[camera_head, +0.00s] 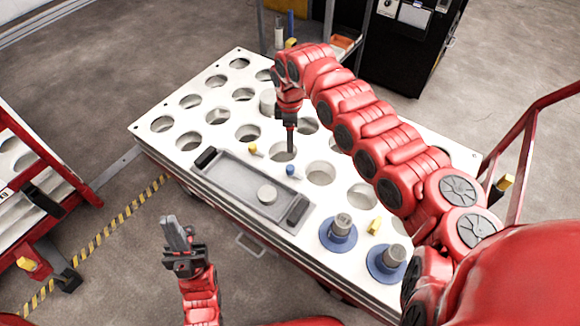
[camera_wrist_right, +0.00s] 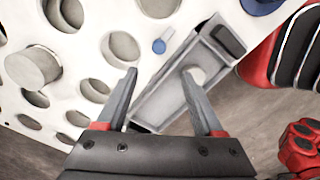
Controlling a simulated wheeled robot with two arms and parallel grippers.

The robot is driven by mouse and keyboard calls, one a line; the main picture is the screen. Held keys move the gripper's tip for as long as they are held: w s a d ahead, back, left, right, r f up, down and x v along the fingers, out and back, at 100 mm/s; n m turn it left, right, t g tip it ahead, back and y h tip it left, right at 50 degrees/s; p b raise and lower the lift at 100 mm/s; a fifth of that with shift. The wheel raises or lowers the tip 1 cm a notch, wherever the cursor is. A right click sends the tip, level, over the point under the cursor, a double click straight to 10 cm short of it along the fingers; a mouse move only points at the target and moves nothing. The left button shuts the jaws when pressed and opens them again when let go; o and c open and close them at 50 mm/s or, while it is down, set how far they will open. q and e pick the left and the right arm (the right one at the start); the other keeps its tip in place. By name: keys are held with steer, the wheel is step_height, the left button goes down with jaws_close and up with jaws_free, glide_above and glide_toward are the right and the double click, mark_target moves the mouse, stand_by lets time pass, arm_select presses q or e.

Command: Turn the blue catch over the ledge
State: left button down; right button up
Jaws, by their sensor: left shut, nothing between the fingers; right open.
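The blue catch (camera_head: 291,170) is on the white table top, beside the far long edge of the grey tray (camera_head: 225,180). In the right wrist view the blue catch (camera_wrist_right: 159,46) has a short pale arm that points along the tray's side, not across its rim. My right gripper (camera_head: 290,153) points down just behind the blue catch in the head view. In the wrist view its fingers (camera_wrist_right: 158,72) are apart and empty, with the catch ahead of the gap between them. My left gripper (camera_head: 178,235) is shut and empty in front of the table, away from the tray.
A yellow catch (camera_head: 253,148) is at the same tray edge, farther left. A metal disc (camera_head: 267,194) lies in the tray, between black handles. Round holes cover the table top (camera_head: 238,84). A grey cylinder (camera_head: 267,101) and two blue-based posts (camera_head: 338,233) stand on it.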

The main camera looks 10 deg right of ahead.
mark_target(290, 167)
step_height(290, 167, down, 15)
steer(key=b, duration=0.3)
jaws_close()
stand_by(0.3)
